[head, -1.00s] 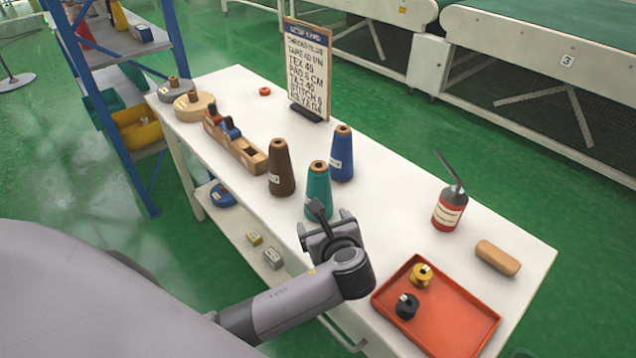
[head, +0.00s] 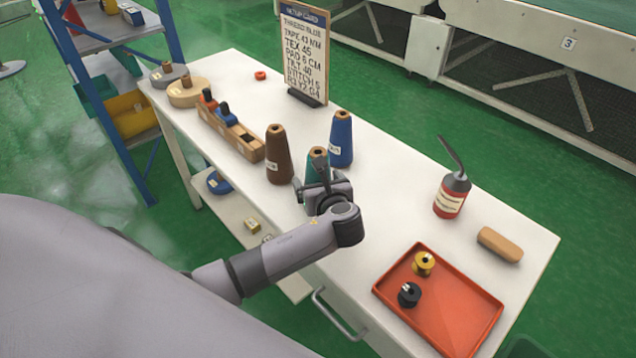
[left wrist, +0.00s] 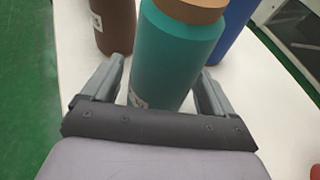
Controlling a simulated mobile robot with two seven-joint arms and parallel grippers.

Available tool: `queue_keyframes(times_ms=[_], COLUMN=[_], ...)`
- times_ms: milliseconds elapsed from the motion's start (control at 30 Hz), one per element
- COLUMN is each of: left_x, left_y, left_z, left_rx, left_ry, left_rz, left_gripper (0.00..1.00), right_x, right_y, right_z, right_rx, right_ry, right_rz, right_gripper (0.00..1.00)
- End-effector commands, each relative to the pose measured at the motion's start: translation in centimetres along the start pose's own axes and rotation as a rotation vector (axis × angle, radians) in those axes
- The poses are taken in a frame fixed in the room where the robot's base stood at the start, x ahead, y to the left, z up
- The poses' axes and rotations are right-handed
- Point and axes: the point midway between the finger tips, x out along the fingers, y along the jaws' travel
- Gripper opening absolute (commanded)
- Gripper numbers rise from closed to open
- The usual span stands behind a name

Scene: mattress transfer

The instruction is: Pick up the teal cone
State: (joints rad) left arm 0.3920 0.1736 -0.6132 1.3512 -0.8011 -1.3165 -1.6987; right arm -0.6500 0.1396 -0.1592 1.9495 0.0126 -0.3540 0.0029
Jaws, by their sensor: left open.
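The teal cone (head: 318,161) stands upright on the white table, mostly hidden behind my left gripper in the head view. In the left wrist view the teal cone (left wrist: 172,55) stands between the two fingers. My left gripper (head: 320,188) is open, with a finger on each side of the cone; it also shows in the left wrist view (left wrist: 158,92). I cannot tell whether either finger touches the cone. My right gripper is not in view.
A brown cone (head: 279,155) and a blue cone (head: 341,140) stand close to the teal one. An orange tray (head: 460,325) with two spools, an oil can (head: 452,193) and a tan block (head: 499,244) lie to the right. A text board (head: 305,50) stands behind.

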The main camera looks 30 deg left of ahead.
Motion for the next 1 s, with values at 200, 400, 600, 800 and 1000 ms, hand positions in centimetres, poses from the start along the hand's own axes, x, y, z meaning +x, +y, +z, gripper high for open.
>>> queue_keyframes(times_ms=[200,400,600,800,1000], left_x=[0.0,0.0,0.0,-0.3,-1.5], left_y=[0.0,0.0,0.0,0.0,0.0], left_z=[0.0,0.0,0.1,0.9,3.8], left_rx=[-0.001,-0.001,-0.002,-0.004,-0.006], left_ry=[0.000,0.000,-0.002,-0.003,-0.005], left_rz=[0.000,0.000,0.000,-0.001,-0.002], left_gripper=[0.80,0.19,0.19,0.19,0.19], right_x=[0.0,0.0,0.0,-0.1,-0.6], right_y=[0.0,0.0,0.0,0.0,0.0], right_z=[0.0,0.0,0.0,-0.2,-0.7], right_rx=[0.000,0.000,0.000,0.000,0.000], right_ry=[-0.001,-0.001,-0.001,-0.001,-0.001], right_rz=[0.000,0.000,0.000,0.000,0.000], right_gripper=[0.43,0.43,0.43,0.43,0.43])
